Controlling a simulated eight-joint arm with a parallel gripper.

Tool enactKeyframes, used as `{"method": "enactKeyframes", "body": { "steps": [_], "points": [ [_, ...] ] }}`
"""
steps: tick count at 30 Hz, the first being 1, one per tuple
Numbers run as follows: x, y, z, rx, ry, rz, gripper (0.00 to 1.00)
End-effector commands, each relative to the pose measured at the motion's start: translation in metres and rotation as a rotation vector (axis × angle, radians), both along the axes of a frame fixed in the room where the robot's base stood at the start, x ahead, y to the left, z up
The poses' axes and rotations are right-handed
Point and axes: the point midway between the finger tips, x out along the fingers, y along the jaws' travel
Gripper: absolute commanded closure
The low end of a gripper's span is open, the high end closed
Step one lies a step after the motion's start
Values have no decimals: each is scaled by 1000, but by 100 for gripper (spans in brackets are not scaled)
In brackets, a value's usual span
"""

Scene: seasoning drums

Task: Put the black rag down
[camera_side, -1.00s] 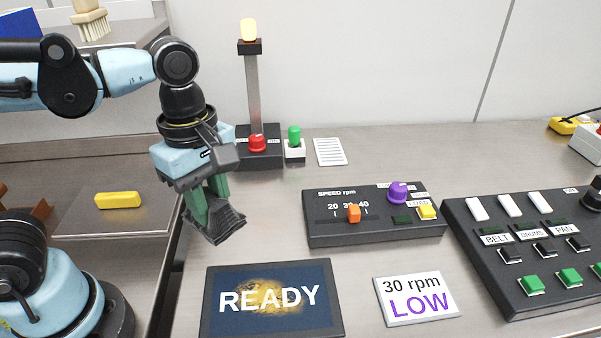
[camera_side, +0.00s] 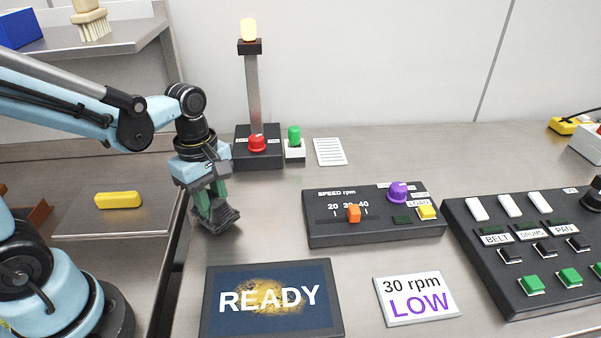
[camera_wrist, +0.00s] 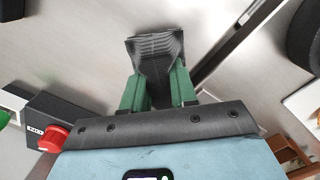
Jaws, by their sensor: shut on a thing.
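The black rag (camera_side: 217,217) is a dark, folded cloth held at the tips of my gripper (camera_side: 211,205) in the side view. My gripper points down with its green fingers shut on the rag. The rag is at or just above the steel table, left of the speed box; I cannot tell if it touches. In the wrist view the rag (camera_wrist: 156,50) shows ribbed and dark between the green fingers of my gripper (camera_wrist: 155,80).
The READY screen (camera_side: 272,300) lies in front and the speed box (camera_side: 375,215) to the right. The lamp base with a red button (camera_side: 257,142) stands behind. A yellow block (camera_side: 118,200) lies on the left surface, past a gap. Bare table surrounds the rag.

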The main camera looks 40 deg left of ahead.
Motion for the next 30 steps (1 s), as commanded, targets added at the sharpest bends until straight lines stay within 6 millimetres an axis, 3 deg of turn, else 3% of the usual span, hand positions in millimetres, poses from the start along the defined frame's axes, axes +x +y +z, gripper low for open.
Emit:
{"method": "enactKeyframes", "body": {
  "steps": [4,17,18,23,30],
  "points": [
    [0,0,-11,0,-1,0,100],
    [0,0,-16,0,0,0,100],
    [0,0,-16,0,0,0,71],
    [0,0,-16,0,-1,0,47],
    [0,0,-16,0,-1,0,47]
  ]
}}
